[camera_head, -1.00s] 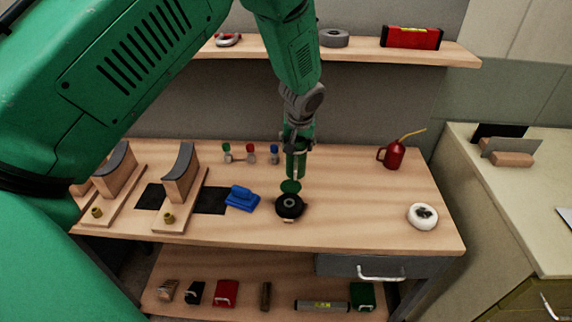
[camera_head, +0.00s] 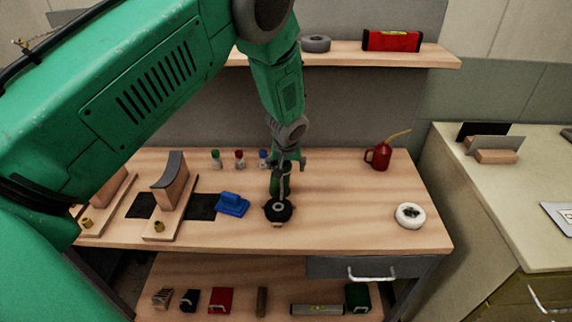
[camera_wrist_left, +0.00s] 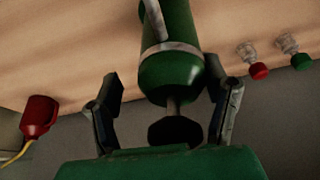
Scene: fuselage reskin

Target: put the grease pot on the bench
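A green, rounded canister with a pale metal band, which I take as the grease pot (camera_wrist_left: 172,72), sits between my left fingers in the left wrist view. A dark stem and knob face my palm. In the head view the pot (camera_head: 280,186) is upright below my left gripper (camera_head: 287,163), just behind a black ring; whether its base touches the bench (camera_head: 340,215) is unclear. My left gripper (camera_wrist_left: 165,88) looks open around the pot, with a clear gap on the left side. My right gripper is not in view.
The black ring (camera_head: 278,214) and a blue tool (camera_head: 232,205) are close by. Small bottles (camera_head: 239,160) stand behind. A red oil can (camera_head: 378,156) and a white roll (camera_head: 410,215) are at right. Bench between the ring and the roll is clear.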

